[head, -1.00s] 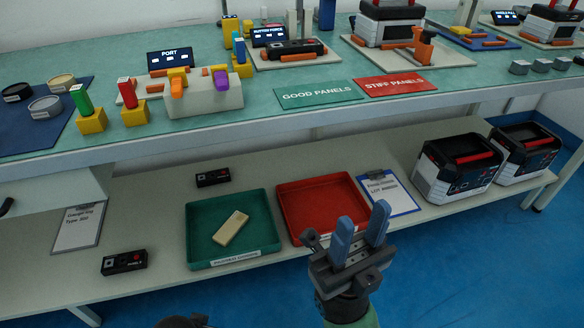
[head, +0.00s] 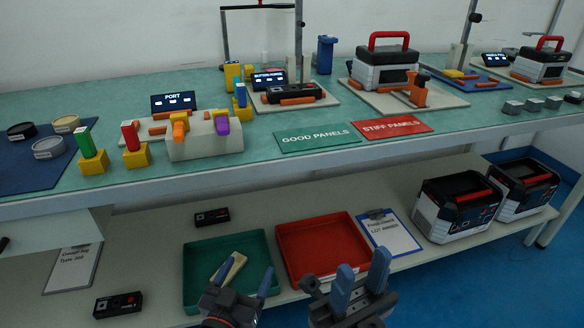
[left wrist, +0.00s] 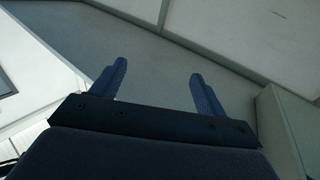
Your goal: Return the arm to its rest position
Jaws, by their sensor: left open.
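My left gripper (head: 244,276) is low in the head view, in front of the green tray's near edge. It is open, with its two blue fingers spread. In the left wrist view the fingers (left wrist: 158,85) stand wide apart with nothing between them, and a plain grey surface lies beyond. My right gripper (head: 361,277) is to its right, in front of the red tray's near right side. Its two blue fingers are apart and nothing shows between them.
A green tray (head: 194,260) holding a beige piece (head: 236,266), a red tray (head: 319,239) and a clipboard (head: 391,235) lie on the lower shelf. Black-and-red cases (head: 455,210) stand at its right. The worktop (head: 330,110) above carries fixtures and panels.

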